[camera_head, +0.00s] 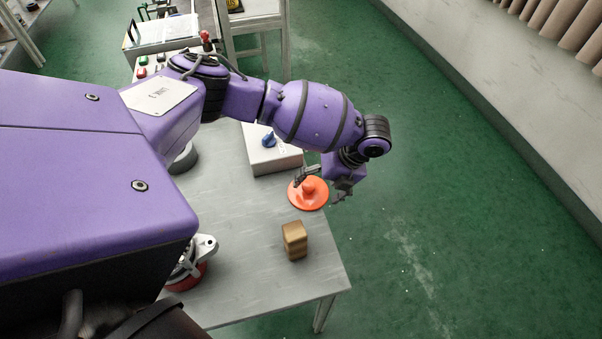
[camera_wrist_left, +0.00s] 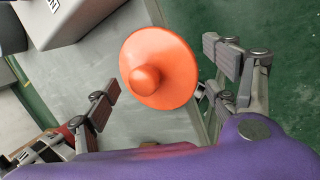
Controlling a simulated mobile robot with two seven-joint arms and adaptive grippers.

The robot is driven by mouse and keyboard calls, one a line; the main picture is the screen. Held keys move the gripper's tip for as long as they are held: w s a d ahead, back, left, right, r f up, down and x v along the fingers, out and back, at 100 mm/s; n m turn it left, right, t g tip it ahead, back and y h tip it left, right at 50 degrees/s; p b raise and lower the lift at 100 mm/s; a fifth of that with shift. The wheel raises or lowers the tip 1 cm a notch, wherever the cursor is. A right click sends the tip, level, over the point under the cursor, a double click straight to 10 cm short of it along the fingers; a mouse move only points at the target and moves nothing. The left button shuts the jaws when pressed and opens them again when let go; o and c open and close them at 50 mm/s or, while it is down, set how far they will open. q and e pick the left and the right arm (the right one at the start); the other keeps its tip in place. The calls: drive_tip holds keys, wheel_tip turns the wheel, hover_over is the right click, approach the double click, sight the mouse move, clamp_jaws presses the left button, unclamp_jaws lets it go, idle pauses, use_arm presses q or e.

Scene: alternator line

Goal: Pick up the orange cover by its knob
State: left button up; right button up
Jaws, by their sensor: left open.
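The orange cover (camera_head: 309,195) is a round disc with a raised knob on top, lying on the grey table near its right edge. In the left wrist view the orange cover (camera_wrist_left: 170,66) shows with its knob (camera_wrist_left: 146,78) facing the camera, in the gap between the finger pads and beyond them. My left gripper (camera_head: 322,186) is open and empty, above and beside the cover at its right. The left wrist view shows its two fingers (camera_wrist_left: 158,95) spread wide, with no contact on the knob seen. My right gripper is not in view.
A wooden block (camera_head: 294,241) stands in front of the cover. A light box with a blue knob (camera_head: 268,140) lies behind it. A metal part with a red base (camera_head: 190,268) sits at the table's left. The table (camera_head: 240,285) is bare near its front edge.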

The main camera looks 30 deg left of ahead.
use_arm(q)
drive_tip(key=c, duration=1.1)
